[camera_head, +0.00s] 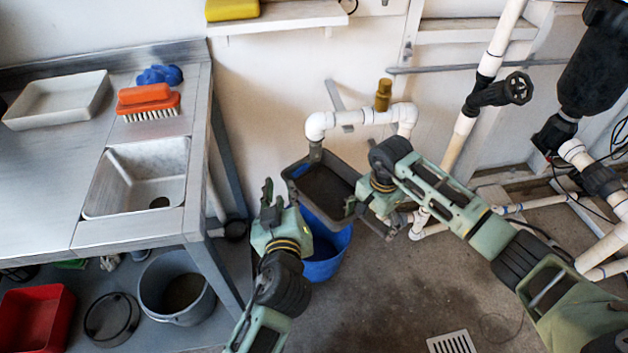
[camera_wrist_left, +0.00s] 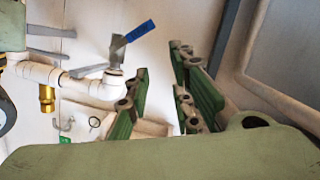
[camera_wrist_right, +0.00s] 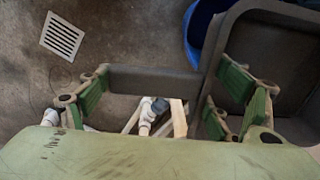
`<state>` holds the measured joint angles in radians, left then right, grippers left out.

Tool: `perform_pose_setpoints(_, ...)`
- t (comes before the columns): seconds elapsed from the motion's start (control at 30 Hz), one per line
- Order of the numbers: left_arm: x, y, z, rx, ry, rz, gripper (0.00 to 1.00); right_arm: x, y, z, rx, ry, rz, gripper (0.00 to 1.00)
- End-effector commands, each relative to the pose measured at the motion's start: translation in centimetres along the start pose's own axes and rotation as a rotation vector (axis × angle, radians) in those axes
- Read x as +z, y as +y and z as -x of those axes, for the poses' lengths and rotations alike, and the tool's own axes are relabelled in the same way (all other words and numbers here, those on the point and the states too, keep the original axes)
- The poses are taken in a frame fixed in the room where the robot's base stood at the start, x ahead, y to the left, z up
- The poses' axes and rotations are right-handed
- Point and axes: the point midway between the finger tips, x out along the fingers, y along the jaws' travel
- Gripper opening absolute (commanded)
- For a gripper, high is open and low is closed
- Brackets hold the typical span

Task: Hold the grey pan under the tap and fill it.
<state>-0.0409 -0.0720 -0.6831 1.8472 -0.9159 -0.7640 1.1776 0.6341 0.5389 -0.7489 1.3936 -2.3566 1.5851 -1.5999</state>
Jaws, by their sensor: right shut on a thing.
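The grey pan (camera_head: 347,164) is a dark rectangular pan in the head view, held off the floor below the end of the white pipe. My right gripper (camera_head: 362,200) is shut on the pan's right side. The pan (camera_wrist_right: 262,12) also shows in the right wrist view, with a dark bar between the fingers (camera_wrist_right: 155,88). The tap (camera_head: 316,152) points down over the pan's back left part. Its lever with a blue end (camera_wrist_left: 141,31) shows in the left wrist view. My left gripper (camera_head: 268,197) is open and empty, left of the pan. I see no water stream.
A blue bucket (camera_head: 325,268) stands on the floor under the pan. A steel sink bench (camera_head: 60,180) is at the left, with a grey pot (camera_head: 172,290) below. White pipes with a black valve wheel (camera_head: 518,88) stand at the right. A floor drain (camera_head: 452,343) lies in front.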

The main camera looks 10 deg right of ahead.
Motion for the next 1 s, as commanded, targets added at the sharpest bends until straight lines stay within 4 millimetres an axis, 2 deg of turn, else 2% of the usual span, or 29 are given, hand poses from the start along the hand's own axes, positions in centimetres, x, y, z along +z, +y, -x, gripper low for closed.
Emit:
perform_pose_setpoints(0.1,3.3,1.3,-0.9,-0.033,0.000,-0.286,0.32,0.0,-0.2,0.2,-0.007,0.001,0.000,0.35)
perform_pose_setpoints(0.2,5.3,1.9,-1.3,-0.069,0.031,-0.545,0.32,-0.1,-0.2,0.2,-0.007,0.001,0.000,0.35)
perform_pose_setpoints(0.3,6.4,2.2,-1.6,-0.106,0.084,-0.778,0.32,0.0,-0.2,0.2,-0.007,0.001,0.000,0.35)
perform_pose_setpoints(0.43,7.1,2.5,-1.6,-0.146,0.158,-1.003,0.32,0.0,-0.2,0.2,-0.007,0.001,0.000,0.35)
perform_pose_setpoints(0.6,7.1,2.7,-1.7,-0.174,0.219,-1.143,0.32,-0.1,-0.2,0.2,-0.007,0.001,0.000,0.35)
perform_pose_setpoints(0.73,6.8,2.8,-2.6,-0.179,0.229,-1.163,0.32,0.0,-0.2,0.2,-0.007,0.001,0.000,0.35)
perform_pose_setpoints(1.0,5.5,2.7,-7.2,-0.179,0.228,-1.160,0.32,0.0,-0.2,0.2,-0.007,0.001,0.000,0.35)
